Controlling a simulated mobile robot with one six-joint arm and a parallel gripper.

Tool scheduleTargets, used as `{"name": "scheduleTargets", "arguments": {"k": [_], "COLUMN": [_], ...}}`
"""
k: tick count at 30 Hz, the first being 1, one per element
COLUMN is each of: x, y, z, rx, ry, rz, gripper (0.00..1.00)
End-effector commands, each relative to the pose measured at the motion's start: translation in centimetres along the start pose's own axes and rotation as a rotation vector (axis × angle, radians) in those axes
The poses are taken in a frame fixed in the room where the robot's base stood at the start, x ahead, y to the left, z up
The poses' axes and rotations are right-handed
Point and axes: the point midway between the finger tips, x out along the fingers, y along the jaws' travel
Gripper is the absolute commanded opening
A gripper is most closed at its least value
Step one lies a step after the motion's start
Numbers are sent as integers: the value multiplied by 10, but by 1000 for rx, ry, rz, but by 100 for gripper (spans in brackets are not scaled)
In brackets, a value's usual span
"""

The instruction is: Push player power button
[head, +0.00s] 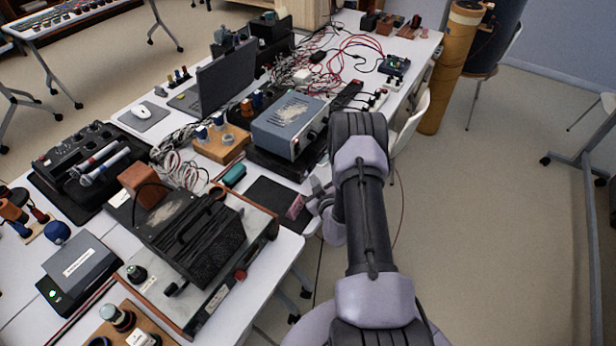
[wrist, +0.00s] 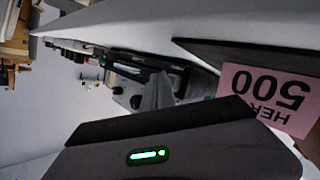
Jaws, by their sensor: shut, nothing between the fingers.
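I cannot tell for sure which device is the player. A flat grey box with a white label (head: 80,268) lies at the left front in the head view; a small green light (head: 55,295) glows on its dark lower part. A black ribbed unit with a handle on a grey base (head: 196,240) stands right of it, with a red knob or button (head: 240,275) on the base. My gripper (head: 317,192) is shut and empty by the table's right edge, well away from the grey box. In the wrist view its fingertips are not clear.
A pink card (head: 297,206) lies near my gripper; it shows in the wrist view (wrist: 270,97), reading "500". A blue-grey instrument (head: 288,125), a laptop (head: 222,80), microphones (head: 103,165) and tangled cables crowd the white table. Open floor lies to the right.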

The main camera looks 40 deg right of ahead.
Motion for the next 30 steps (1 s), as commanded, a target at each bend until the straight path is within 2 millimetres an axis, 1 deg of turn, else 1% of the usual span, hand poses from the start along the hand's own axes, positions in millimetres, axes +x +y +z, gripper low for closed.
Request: {"name": "scheduleTargets", "arguments": {"k": [5, 15, 18, 30], "x": [-1, -33, -40, -42], "y": [1, 25, 30, 30], "z": [1, 24, 29, 30], "rx": [0, 2, 0, 0], "ry": [-1, -3, -2, 0], "rz": [0, 3, 2, 0], "gripper": [0, 0, 0, 0]}}
